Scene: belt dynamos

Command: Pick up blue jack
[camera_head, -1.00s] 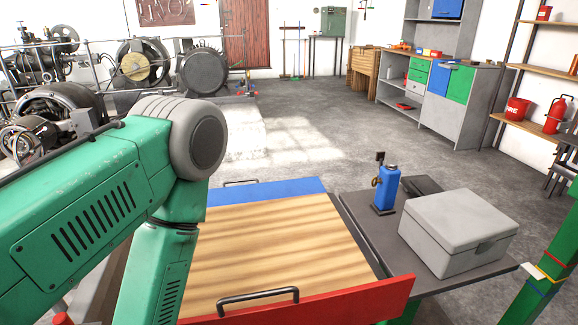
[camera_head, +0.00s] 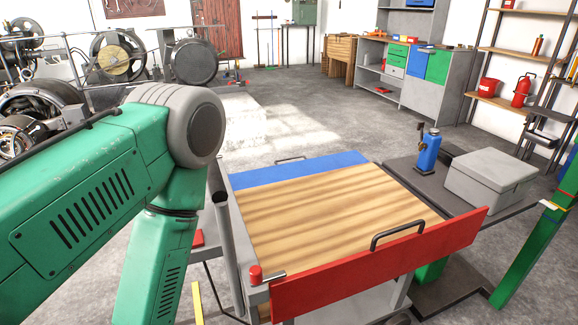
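The blue jack (camera_head: 428,152) is a small upright blue cylinder with a dark top fitting. It stands on a dark grey table (camera_head: 409,172) right of the cart, just left of a grey box. My green left arm fills the left side of the view, left of the cart and well apart from the jack. Its gripper is out of view below.
A cart with a wooden top (camera_head: 315,212), a blue far edge and a red front panel (camera_head: 375,262) stands in the middle. A grey lidded box (camera_head: 490,178) sits beside the jack. Machines stand at the back left. Open floor lies behind the cart.

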